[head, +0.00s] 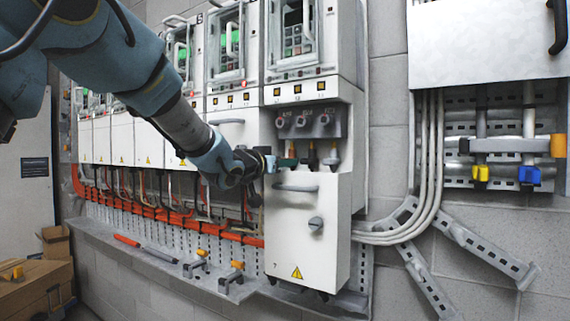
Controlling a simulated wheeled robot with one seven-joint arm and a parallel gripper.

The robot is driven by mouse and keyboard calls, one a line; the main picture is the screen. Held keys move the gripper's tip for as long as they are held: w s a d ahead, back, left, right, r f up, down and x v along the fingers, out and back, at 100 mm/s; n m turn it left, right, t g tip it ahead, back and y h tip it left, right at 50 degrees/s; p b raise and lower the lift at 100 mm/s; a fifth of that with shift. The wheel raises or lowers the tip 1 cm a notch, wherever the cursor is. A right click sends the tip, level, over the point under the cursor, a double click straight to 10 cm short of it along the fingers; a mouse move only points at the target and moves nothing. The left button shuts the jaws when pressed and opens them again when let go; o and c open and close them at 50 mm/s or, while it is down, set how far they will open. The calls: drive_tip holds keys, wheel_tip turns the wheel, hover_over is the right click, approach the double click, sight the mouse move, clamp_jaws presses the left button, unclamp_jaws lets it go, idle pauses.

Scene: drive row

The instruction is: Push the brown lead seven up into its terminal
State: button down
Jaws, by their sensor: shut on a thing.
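The white drive cabinet at the right end of the row has an open terminal recess with three round, dark-red-faced terminals (301,121) across its top. Several short leads stand below them; the middle one (312,156) and the right one (333,156) show orange collars. My gripper (274,162) reaches in from the left at the recess's lower left edge. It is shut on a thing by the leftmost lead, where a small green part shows. The jaws and the held lead are small and partly hidden, so its brown colour and the number seven cannot be made out.
A grey door handle (296,187) juts out just below my gripper. Thick grey cables (425,180) run down the wall at the right. A ledge below holds a red-handled tool (127,240) and two orange-topped clamps (237,266).

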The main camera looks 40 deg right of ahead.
idle(0.7)
wheel_tip(320, 180, up, 3)
drive_tip(key=shift+f+p, duration=0.15)
drive_tip(key=shift+p, duration=0.6)
drive_tip(key=shift+f, duration=0.1)
drive_tip(key=c, duration=0.7)
unclamp_jaws()
drive_tip(key=b+v, duration=0.3)
drive_tip(key=v, duration=0.8)
